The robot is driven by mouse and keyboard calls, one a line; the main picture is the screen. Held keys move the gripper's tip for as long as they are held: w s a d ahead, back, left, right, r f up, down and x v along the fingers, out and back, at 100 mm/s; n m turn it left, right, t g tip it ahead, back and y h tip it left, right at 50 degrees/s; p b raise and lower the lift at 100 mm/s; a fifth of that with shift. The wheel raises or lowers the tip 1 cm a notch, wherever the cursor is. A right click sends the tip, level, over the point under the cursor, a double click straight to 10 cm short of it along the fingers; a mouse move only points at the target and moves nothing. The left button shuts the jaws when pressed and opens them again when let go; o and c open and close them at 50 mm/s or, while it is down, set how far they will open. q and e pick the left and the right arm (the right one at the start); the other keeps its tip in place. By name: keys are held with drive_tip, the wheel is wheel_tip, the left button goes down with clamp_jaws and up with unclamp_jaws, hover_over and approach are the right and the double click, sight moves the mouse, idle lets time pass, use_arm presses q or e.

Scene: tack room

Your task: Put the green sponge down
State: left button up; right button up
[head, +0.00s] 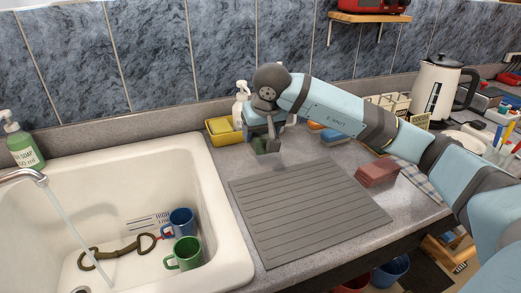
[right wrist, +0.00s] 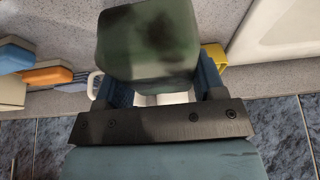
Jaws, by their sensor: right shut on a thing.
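My right gripper (head: 267,143) is shut on the green sponge (head: 261,147), low over the grey counter behind the ribbed drying mat. Much of the sponge is hidden by the gripper in the head view. In the right wrist view the sponge (right wrist: 148,42) is large and green with dark patches, held between the fingers. I cannot tell whether its underside touches the counter. My left gripper is in neither view.
A yellow tub (head: 223,131) and white spray bottle (head: 241,95) stand close by the gripper. Blue and orange blocks (head: 331,137) lie to its right. The grey ribbed mat (head: 305,210) is bare; a reddish block (head: 377,173) lies right. The sink (head: 207,165) holds two mugs.

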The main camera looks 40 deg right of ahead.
sight(263, 134)
drive_tip(key=shift+f, duration=2.5)
drive_tip(key=shift+f+b, duration=0.45)
drive_tip(key=shift+b, duration=0.15)
drive_tip(key=o, duration=0.7)
drive_tip(key=shift+r, duration=0.1)
drive_tip(key=shift+r+p, duration=0.4)
drive_tip(key=shift+p, duration=0.1)
drive_tip(key=p+v, duration=0.1)
drive_tip(key=v, duration=1)
drive_tip(key=shift+s+r, duration=0.1)
drive_tip(key=shift+r, duration=0.15)
drive_tip(key=shift+s+r, duration=0.15)
drive_tip(key=shift+r, duration=0.1)
